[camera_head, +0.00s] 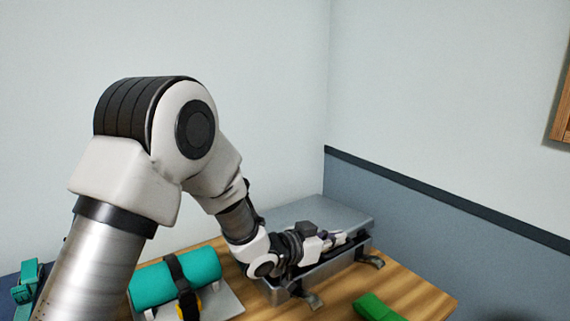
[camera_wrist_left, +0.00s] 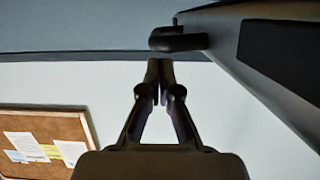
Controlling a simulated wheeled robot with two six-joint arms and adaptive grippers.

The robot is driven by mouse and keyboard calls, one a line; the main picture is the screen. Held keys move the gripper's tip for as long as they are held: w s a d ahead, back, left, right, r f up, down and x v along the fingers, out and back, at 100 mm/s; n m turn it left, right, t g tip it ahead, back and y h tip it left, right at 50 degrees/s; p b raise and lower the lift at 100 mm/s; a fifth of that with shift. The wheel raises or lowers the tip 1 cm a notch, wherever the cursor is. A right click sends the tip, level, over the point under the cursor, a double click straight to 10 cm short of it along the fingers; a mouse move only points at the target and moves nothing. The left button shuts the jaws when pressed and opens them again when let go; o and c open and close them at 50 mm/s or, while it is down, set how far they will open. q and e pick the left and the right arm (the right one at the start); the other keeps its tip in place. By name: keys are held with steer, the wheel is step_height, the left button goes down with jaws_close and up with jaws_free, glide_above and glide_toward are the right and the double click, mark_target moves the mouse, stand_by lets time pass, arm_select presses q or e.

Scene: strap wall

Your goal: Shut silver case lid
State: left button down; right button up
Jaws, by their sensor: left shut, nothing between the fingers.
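The silver case (camera_head: 335,266) stands on the wooden table at the back, by the wall corner. Its lid (camera_head: 305,212) looks down or nearly down; my arm hides part of the seam, so I cannot tell whether it is fully shut. Two dark latches (camera_head: 371,260) stick out at the case's front. My left gripper (camera_head: 352,238) is shut and empty, lying along the front edge of the lid; I cannot tell whether it touches. In the left wrist view the closed fingers (camera_wrist_left: 160,68) point near a dark, rounded fitting (camera_wrist_left: 180,41). My right gripper is not in view.
A teal roll (camera_head: 175,278) with a dark strap lies on a grey board left of the case. A green item (camera_head: 377,307) lies on the table (camera_head: 415,290) at the front right. Walls close off the back and right. A corkboard (camera_wrist_left: 45,135) hangs on a wall.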

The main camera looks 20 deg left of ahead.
arm_select(q)
steer(key=shift+m, duration=0.3)
steer(key=f+b, duration=0.2)
steer(key=f, duration=0.1)
steer(key=d+f+b, duration=0.1)
steer(key=f, duration=0.1)
steer(key=shift+s, duration=0.4)
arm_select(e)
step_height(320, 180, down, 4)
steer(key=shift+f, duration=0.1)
